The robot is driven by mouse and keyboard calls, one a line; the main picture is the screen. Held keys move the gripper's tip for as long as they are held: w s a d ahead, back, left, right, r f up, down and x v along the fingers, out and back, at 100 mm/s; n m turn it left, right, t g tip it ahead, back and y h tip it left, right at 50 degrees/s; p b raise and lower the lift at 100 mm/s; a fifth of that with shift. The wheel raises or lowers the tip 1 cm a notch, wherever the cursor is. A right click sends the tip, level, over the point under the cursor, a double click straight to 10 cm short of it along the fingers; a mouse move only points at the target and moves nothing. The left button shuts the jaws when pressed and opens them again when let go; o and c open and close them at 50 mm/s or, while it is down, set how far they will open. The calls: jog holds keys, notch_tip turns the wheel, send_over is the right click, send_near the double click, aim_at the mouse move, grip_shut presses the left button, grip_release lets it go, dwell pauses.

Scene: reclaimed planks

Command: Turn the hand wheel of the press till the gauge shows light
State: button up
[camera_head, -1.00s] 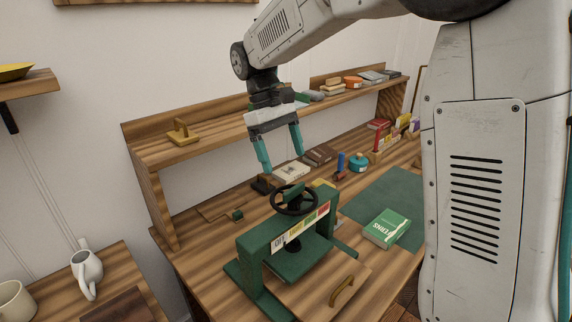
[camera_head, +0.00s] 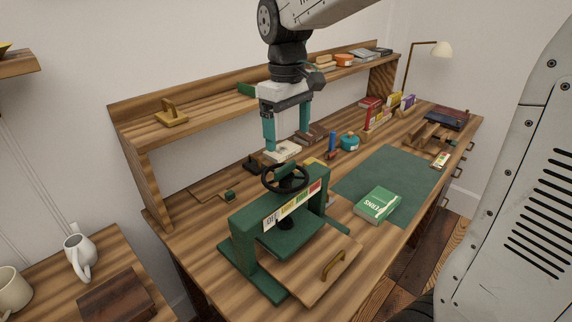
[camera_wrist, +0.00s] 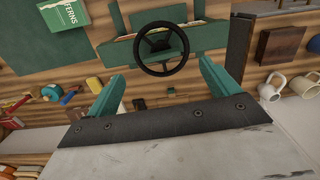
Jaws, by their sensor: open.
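The green press (camera_head: 246,246) stands on the wooden desk, with a black hand wheel (camera_head: 285,178) on top of its screw. The gauge (camera_head: 292,205) is a strip along the front beam with white, yellow, green and red fields; I cannot make out where any pointer stands. My gripper (camera_head: 287,138) has teal fingers pointing down, open and empty, above and a little behind the wheel, not touching it. In the wrist view the wheel (camera_wrist: 161,49) appears beyond and between the open fingertips (camera_wrist: 160,75).
A green book (camera_head: 377,203) lies on the green mat (camera_head: 350,183) right of the press. A raised shelf (camera_head: 215,118) runs along the back. A wooden board with a handle (camera_head: 333,265) is in front.

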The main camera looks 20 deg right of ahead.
aim_at(285, 165)
jog(key=shift+w+a+f, duration=0.1)
jog(key=shift+w+f, duration=0.1)
jog(key=shift+f, duration=0.25)
jog(key=shift+w+a+f, duration=0.1)
jog(key=shift+w+f, duration=0.1)
jog(key=shift+f, duration=0.2)
notch_tip(285, 165, down, 7)
jog(key=shift+r, duration=0.1)
jog(key=c, duration=1)
